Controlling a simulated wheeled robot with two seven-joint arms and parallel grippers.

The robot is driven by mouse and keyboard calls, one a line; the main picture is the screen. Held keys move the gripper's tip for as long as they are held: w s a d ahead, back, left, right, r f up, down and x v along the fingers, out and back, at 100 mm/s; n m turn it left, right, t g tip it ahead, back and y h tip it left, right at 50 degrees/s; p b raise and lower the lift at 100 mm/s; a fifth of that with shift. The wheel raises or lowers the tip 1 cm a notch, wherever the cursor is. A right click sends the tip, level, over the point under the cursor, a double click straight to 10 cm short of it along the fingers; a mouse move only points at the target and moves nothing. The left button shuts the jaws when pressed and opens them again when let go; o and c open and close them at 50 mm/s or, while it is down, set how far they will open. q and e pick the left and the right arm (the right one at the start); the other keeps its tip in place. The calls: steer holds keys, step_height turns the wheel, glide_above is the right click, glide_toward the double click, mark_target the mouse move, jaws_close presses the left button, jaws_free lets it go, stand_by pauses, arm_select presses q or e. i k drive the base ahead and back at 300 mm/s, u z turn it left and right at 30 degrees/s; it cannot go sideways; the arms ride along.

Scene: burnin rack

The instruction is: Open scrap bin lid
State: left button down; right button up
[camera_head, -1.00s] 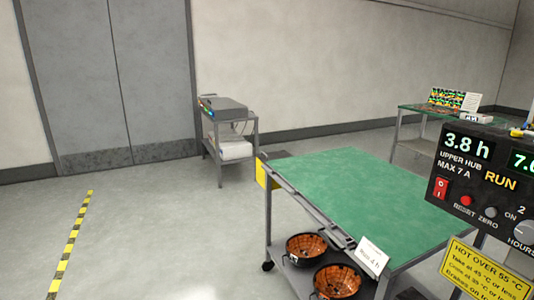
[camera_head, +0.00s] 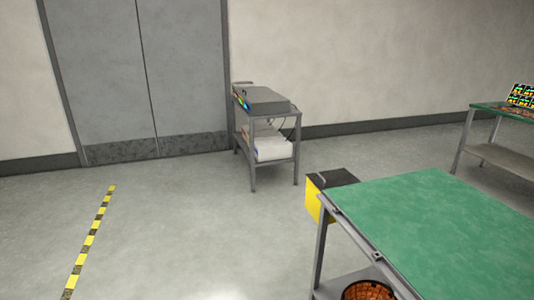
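A yellow bin with a dark lid (camera_head: 333,179) stands at the far left corner of the green-topped table, likely the scrap bin. Its lid looks shut, with a small grey handle on it. The yellow side (camera_head: 314,202) faces left, and the table's corner hides part of the bin. Neither of my grippers shows in the head view.
The green-topped table (camera_head: 440,225) fills the lower right, with an orange-and-black basket (camera_head: 368,290) on its lower shelf. A grey cart (camera_head: 252,150) carrying a device stands by the wall. Another table (camera_head: 505,112) is at right. Open floor lies left, with a yellow-black stripe (camera_head: 90,240).

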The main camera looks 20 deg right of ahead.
mark_target(339, 178)
steer(key=z, duration=0.25)
steer(key=i, duration=2.05)
steer(key=z, duration=0.55)
